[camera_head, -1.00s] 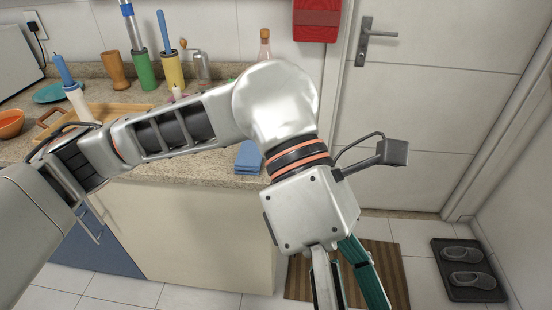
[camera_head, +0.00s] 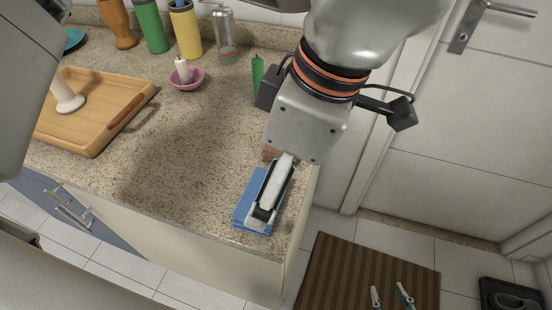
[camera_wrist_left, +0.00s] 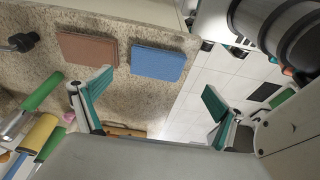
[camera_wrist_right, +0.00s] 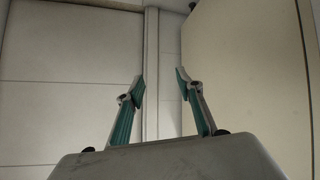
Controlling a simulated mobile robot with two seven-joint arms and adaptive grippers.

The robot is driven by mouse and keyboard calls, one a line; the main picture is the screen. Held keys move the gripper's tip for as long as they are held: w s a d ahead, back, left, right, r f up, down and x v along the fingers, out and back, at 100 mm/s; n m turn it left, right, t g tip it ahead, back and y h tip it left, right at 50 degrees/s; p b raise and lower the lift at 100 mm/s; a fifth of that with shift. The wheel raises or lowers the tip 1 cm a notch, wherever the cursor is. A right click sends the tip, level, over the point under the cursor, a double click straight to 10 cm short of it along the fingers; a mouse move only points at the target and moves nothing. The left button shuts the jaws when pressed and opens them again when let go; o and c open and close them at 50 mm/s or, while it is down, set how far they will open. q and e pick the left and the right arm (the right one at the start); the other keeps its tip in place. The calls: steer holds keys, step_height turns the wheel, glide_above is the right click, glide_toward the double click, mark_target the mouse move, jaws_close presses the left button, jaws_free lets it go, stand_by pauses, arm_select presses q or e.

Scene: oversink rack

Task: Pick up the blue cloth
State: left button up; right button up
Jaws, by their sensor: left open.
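The blue cloth (camera_head: 243,211) lies folded flat on the granite counter near its front right corner; it also shows in the left wrist view (camera_wrist_left: 158,63). My left gripper (camera_head: 262,218) points down over the cloth and hides part of it in the head view. In the left wrist view its fingers (camera_wrist_left: 160,98) are spread and empty, with the cloth beyond the gap between them. My right gripper (camera_head: 390,296) shows only its teal fingertips, low over the striped mat. In the right wrist view its fingers (camera_wrist_right: 162,88) are apart with nothing between them.
A brown folded cloth (camera_wrist_left: 88,48) lies beside the blue one. A wooden tray (camera_head: 95,120), a pink dish (camera_head: 187,80) with a candle and a green candle (camera_head: 257,72) stand on the counter. A door (camera_head: 460,130) stands right of it. Open counter lies left of the cloth.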

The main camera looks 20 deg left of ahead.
arm_select(q)
steer(key=shift+w+a, duration=0.1)
steer(key=shift+w, duration=0.2)
steer(key=shift+x, duration=1.1)
steer(key=shift+s+a+f+b, duration=0.1)
steer(key=shift+s+f+b, duration=0.05)
steer(key=shift+f+b, duration=0.2)
steer(key=x, duration=0.4)
steer(key=shift+a+f+b, duration=0.15)
steer(key=shift+b, duration=0.2)
steer(key=shift+f, duration=0.2)
steer(key=shift+c, duration=0.7)
steer(key=c, duration=0.9)
arm_select(e)
steer(key=shift+a+f, duration=0.25)
steer(key=shift+f, duration=0.1)
